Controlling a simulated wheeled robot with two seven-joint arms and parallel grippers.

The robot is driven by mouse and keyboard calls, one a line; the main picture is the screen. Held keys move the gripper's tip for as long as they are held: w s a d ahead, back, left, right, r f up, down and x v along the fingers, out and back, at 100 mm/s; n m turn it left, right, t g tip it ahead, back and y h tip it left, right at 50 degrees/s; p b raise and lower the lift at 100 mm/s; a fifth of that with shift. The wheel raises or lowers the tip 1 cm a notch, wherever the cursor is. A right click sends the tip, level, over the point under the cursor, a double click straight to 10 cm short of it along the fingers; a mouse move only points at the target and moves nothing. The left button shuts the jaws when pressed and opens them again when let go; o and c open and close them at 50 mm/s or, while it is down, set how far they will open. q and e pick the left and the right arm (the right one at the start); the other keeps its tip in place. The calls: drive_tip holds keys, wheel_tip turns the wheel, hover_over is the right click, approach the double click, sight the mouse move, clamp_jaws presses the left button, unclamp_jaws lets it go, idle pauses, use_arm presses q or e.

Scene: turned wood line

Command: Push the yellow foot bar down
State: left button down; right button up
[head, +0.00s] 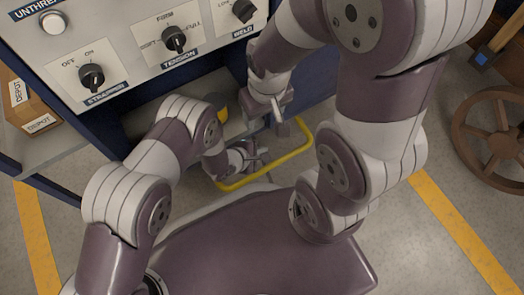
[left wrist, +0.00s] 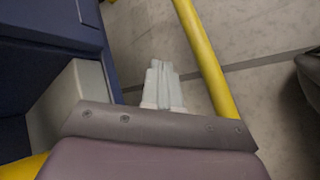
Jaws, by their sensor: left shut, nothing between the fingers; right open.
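The yellow foot bar (head: 270,166) is a bent tube low in front of the blue machine, close above the floor. In the left wrist view the bar (left wrist: 205,55) runs diagonally to the right of my left fingers, with a visible gap in that picture. My left gripper (head: 260,157) is shut and empty, low down inside the bend of the bar. Its closed fingertips show in the left wrist view (left wrist: 162,75). My right gripper (head: 282,118) is open, higher up by the machine front; I cannot tell whether it touches the bar.
The grey control panel (head: 130,48) with several black knobs rises behind the bar. A cardboard box (head: 30,108) sits on a shelf at the left. A brown handwheel (head: 490,135) stands at the right.

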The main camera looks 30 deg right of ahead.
use_arm(q)
drive_tip(key=shift+w+f+b, duration=0.2)
drive_tip(key=shift+f+b, duration=0.7)
drive_tip(key=shift+f, duration=0.4)
idle(0.9)
drive_tip(key=shift+r, duration=0.1)
idle(0.4)
drive_tip(key=shift+s+r+p, duration=0.15)
drive_tip(key=shift+r+p, duration=0.9)
drive_tip(key=shift+s+r+p, duration=0.15)
drive_tip(key=shift+r+p, duration=0.85)
drive_tip(key=shift+p, duration=0.05)
drive_tip(key=r+p, duration=0.4)
drive_tip(key=r, duration=0.1)
drive_tip(key=shift+s+p, duration=0.35)
drive_tip(key=shift+p, duration=0.05)
drive_tip(key=shift+s, duration=0.1)
